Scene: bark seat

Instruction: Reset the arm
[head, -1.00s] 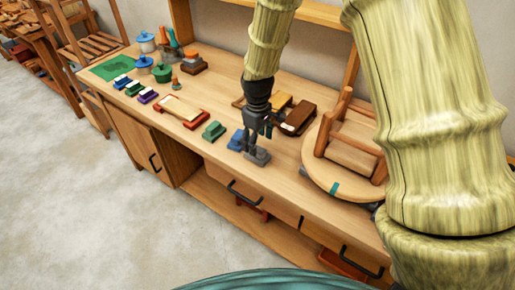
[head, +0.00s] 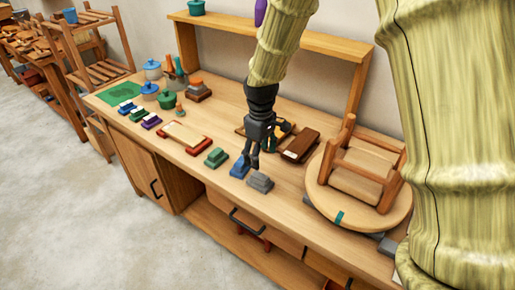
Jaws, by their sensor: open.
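My gripper (head: 256,156) is black and open, at the end of my bamboo-patterned arm. It points down above the workbench (head: 290,210), close to a blue block (head: 240,167) and a grey block (head: 260,182). It holds nothing that I can see. The grey block rests on the bench in front of the fingers. The fingers overlap the blue block in the picture, and I cannot tell whether they touch it.
A round turntable (head: 322,200) with a small upturned wooden seat (head: 358,185) stands at the right. A brown block (head: 299,147) lies behind the gripper. A green block (head: 216,158), a red-ended tray (head: 205,144) and lidded pots (head: 167,98) stand left. A shelf (head: 320,40) runs behind.

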